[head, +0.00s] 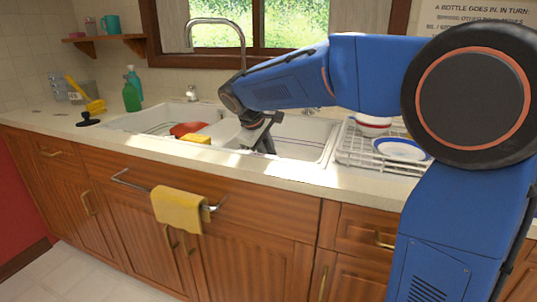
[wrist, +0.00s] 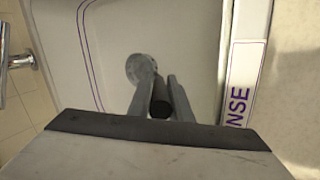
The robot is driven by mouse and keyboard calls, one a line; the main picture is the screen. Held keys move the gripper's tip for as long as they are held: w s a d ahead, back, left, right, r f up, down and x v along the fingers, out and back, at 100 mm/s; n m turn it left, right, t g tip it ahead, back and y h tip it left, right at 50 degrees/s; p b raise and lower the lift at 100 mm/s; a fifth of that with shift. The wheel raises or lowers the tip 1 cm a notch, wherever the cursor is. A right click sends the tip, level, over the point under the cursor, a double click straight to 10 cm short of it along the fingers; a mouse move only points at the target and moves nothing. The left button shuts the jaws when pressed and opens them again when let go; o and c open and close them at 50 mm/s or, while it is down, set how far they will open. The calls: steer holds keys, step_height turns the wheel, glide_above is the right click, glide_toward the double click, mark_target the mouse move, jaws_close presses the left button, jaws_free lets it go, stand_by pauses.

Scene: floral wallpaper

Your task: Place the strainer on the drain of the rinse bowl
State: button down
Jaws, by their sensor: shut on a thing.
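The rinse bowl (head: 305,138) is the right basin of the white sink, and part of a label reading "NSE" (wrist: 240,100) shows on its rim in the wrist view. My gripper (head: 264,148) reaches down into it. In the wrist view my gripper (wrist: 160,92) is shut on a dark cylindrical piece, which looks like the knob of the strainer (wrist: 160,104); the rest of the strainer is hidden. A round grey disc, apparently the drain (wrist: 138,66), shows on the white floor just beyond the fingertips, partly covered by the left finger. I cannot tell whether the strainer touches the floor.
The left basin holds a red bowl (head: 187,128) and a yellow sponge (head: 196,139). A dish rack (head: 352,154) with dishes stands to the right. The faucet (head: 215,21) rises behind. A black stopper-like thing (head: 88,119) and a green bottle (head: 131,97) are at the left.

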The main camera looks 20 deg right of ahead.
steer(key=c, duration=1.6)
jaws_free()
steer(key=shift+f, duration=0.1)
steer(key=v, duration=1.2)
steer(key=shift+a, duration=0.1)
